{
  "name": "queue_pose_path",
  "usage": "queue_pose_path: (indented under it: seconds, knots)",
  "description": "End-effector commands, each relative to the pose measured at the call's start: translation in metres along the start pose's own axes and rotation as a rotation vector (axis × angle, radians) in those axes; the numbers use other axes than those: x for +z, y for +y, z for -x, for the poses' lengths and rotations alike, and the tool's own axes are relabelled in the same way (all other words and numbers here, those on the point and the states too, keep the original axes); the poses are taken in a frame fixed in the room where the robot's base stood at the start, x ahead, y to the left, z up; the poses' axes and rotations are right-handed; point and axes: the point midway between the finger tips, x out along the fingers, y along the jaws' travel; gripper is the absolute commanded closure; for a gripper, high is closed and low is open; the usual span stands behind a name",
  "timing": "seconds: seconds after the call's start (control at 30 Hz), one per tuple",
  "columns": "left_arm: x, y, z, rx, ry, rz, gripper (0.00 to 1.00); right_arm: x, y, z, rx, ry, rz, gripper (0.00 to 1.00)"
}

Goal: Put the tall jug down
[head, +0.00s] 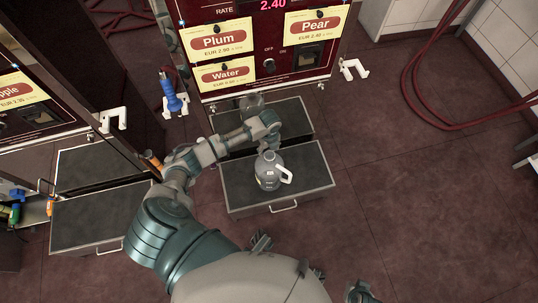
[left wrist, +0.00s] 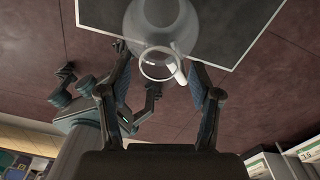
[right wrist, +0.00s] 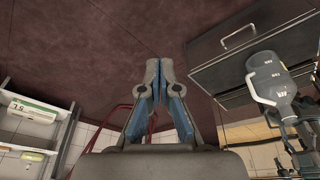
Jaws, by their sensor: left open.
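The grey jug (head: 269,172) with a white handle stands upright on the dark pull-out shelf (head: 312,180) below the middle pump. It also shows at the top of the left wrist view (left wrist: 178,25), with its round mouth and handle towards the camera, and at the right of the right wrist view (right wrist: 267,68). My left gripper (left wrist: 160,63) is open, its fingers apart on either side of the jug's mouth and handle. I cannot tell whether a finger touches the jug. My right gripper (right wrist: 158,68) is shut and empty, away from the jug.
The pump panel (head: 270,68) with Plum, Water and Pear labels stands behind the shelf. A blue nozzle (head: 173,97) hangs to its left. Another pump with a dark shelf (head: 90,220) is at the left. Red hoses (head: 412,85) lie at the upper right. The floor right of the shelf is clear.

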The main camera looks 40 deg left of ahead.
Motion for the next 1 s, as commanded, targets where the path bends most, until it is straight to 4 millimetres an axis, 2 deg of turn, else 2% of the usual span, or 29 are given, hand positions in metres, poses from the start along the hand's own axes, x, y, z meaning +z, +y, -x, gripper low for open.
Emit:
queue_pose_path:
  seconds: [0.03,0.1,0.3,0.37,0.47,0.57,0.6,0.7,0.73,0.83,0.9,1.0]
  knots:
    - [-0.001,-0.001,0.014,-0.003,-0.003,-0.002,0.36,0.009,0.003,0.006,0.003,-0.046,-0.002,1.00]
    - [-0.001,-0.002,0.029,-0.003,-0.004,-0.001,0.36,0.008,0.003,-0.009,0.001,-0.048,0.000,1.00]
    - [-0.005,-0.003,0.053,0.001,-0.006,-0.001,0.36,0.009,0.005,-0.034,-0.005,-0.049,0.000,1.00]
    - [-0.011,-0.002,0.052,0.000,-0.002,0.009,0.36,0.010,0.005,-0.037,-0.005,-0.049,0.001,1.00]
    - [-0.039,0.006,0.034,-0.015,0.019,0.078,0.36,0.010,0.003,-0.040,-0.003,-0.050,0.001,1.00]
    - [-0.092,0.024,0.006,-0.051,0.061,0.253,0.36,0.009,0.002,-0.039,0.000,-0.050,0.001,1.00]
    - [-0.117,0.034,-0.003,-0.072,0.084,0.356,0.36,0.009,0.002,-0.039,0.000,-0.049,0.001,1.00]
    - [-0.169,0.066,-0.017,-0.119,0.143,0.682,0.36,0.009,0.001,-0.040,-0.001,-0.051,0.001,1.00]
    - [-0.180,0.077,-0.018,-0.130,0.157,0.790,0.36,0.009,0.001,-0.040,-0.001,-0.051,0.001,1.00]
    - [-0.204,0.116,-0.017,-0.156,0.188,1.150,0.36,0.009,0.001,-0.040,-0.001,-0.051,0.001,1.00]
    - [-0.210,0.143,-0.013,-0.170,0.189,1.376,0.36,0.009,0.001,-0.040,-0.002,-0.051,0.001,1.00]
    - [-0.210,0.175,-0.007,-0.190,0.172,1.625,0.36,0.009,0.001,-0.040,-0.002,-0.052,0.000,1.00]
